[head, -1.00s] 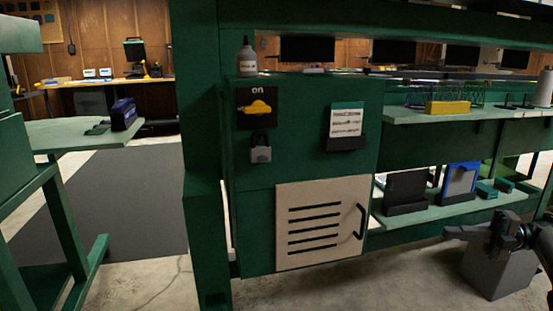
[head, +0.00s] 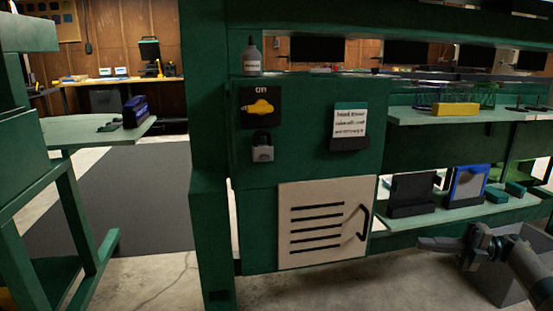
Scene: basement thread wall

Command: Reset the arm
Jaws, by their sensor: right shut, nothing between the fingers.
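My right gripper (head: 436,243) is at the lower right of the head view, in front of the lower green shelf. Its arm comes in from the right edge. The fingers are together, point left and hold nothing. It is to the right of the white slotted door (head: 322,221) and apart from its black handle. My left gripper is not in the view.
A green cabinet (head: 300,163) holds a yellow switch (head: 259,106) marked "on", a padlock (head: 262,147) and a paper card (head: 350,120). A bottle (head: 251,56) stands above. A green bench (head: 85,132) is at left. Open floor (head: 110,200) lies between.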

